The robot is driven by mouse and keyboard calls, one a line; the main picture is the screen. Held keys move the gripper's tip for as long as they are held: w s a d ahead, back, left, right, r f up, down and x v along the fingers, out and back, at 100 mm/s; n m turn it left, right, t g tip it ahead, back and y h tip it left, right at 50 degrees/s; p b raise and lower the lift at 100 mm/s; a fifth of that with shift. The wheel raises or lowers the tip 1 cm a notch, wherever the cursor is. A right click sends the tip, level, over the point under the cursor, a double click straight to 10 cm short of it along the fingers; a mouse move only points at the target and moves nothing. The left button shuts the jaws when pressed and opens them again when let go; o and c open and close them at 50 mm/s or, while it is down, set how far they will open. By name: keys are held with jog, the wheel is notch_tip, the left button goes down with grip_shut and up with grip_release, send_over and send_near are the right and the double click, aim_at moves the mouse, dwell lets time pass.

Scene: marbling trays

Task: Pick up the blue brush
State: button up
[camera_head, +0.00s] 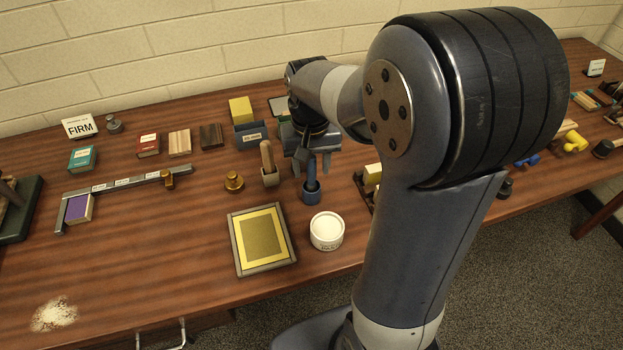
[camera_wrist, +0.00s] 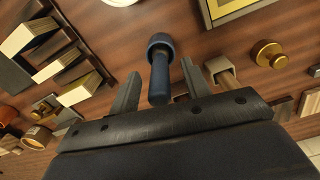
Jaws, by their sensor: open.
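The blue brush (camera_head: 311,173) stands upright with its handle up in a small round blue holder (camera_head: 312,196), near the middle of the table. In the wrist view, the brush handle (camera_wrist: 160,80) rises toward me from the blue holder (camera_wrist: 161,43). My gripper (camera_head: 312,163) points down right over it. The gripper is open, with one finger on each side of the handle in the wrist view (camera_wrist: 160,72). I see gaps between the handle and both fingers. The brush's lower end is hidden inside the holder.
A beige holder with a wooden-handled tool (camera_head: 267,156) stands close on the left. A white tub (camera_head: 326,232) and a yellow-framed tray (camera_head: 236,239) lie in front. A blue-grey box (camera_head: 250,139) stands behind. The table's front left is mostly clear.

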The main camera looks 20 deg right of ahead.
jog(key=shift+c, duration=0.4)
grip_shut()
notch_tip(320, 180, up, 10)
jog(key=shift+r, duration=0.1)
dwell(0.5)
